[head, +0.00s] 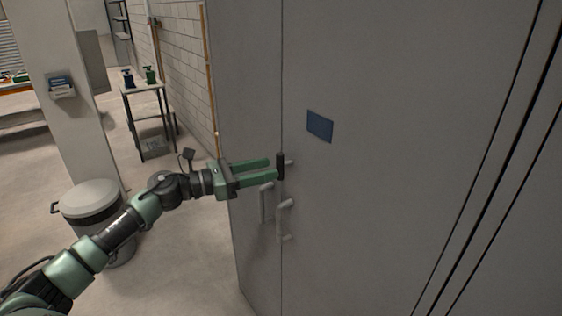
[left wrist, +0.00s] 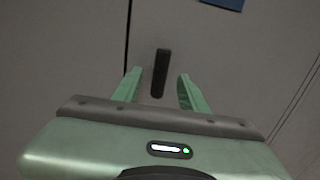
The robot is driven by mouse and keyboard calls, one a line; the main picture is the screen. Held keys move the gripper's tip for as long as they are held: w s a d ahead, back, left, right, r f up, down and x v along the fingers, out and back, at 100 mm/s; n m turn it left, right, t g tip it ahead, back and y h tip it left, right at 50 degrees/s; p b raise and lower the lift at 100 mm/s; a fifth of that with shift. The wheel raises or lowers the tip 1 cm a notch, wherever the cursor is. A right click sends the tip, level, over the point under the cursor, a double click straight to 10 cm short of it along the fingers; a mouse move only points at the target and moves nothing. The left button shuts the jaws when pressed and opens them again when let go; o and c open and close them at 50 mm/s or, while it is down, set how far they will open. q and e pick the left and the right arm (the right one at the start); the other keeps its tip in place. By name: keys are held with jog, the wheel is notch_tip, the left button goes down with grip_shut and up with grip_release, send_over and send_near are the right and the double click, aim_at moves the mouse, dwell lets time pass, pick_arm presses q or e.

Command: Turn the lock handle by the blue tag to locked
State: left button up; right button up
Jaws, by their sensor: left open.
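The lock handle (head: 281,166) is a short black bar on the grey cabinet door, standing about upright beside the door seam. The blue tag (head: 320,125) is a flat rectangle on the door, up and to the right of the handle. My left gripper (head: 274,168) is open, its green fingers pointing at the handle. In the left wrist view the handle (left wrist: 160,73) stands between the two open fingers (left wrist: 157,88), with a gap on each side. The tag (left wrist: 226,3) shows at the top edge there. My right gripper is not in view.
Two pale pull handles, a left one (head: 265,202) and a right one (head: 284,218), sit on the doors just below the lock handle. A lidded bin (head: 91,197) stands on the floor at left. A small shelf table (head: 148,112) holds two bottles. Open floor lies between.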

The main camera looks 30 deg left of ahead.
aim_at(280, 166)
pick_arm(q)
jog(key=shift+p+x, duration=0.95)
jog(key=shift+x, duration=1.45)
grip_shut()
